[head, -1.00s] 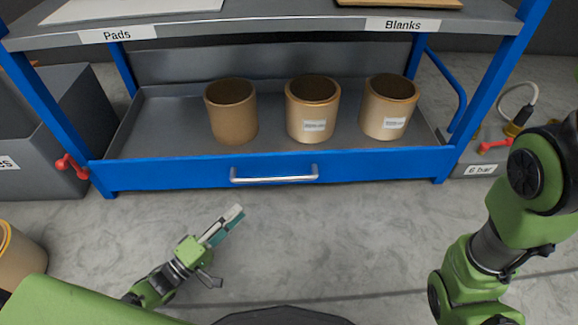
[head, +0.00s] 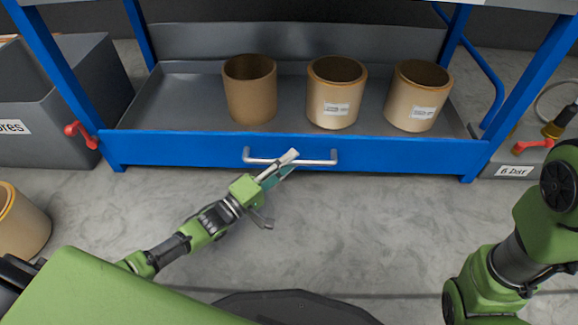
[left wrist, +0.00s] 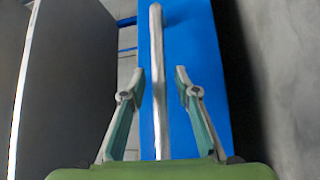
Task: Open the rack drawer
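The rack drawer (head: 190,150) has a blue front and a grey tray, and holds several brown cylinders. Its silver bar handle (head: 318,161) runs across the middle of the front. My left gripper (head: 285,164) is at the left half of the handle. In the left wrist view, the handle (left wrist: 157,60) runs between the two open fingers (left wrist: 158,82), with a gap visible on each side; the blue drawer front (left wrist: 192,60) lies behind it. Whether a finger touches the bar cannot be told. My right arm shows at the right, but its gripper is out of view.
Brown cylinders (head: 250,95) stand in the drawer, two with white labels. A grey bin (head: 50,115) is left of the rack, with a red handle (head: 80,134) beside the post. A red valve (head: 538,145) is at the right. The floor in front (head: 370,225) is clear.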

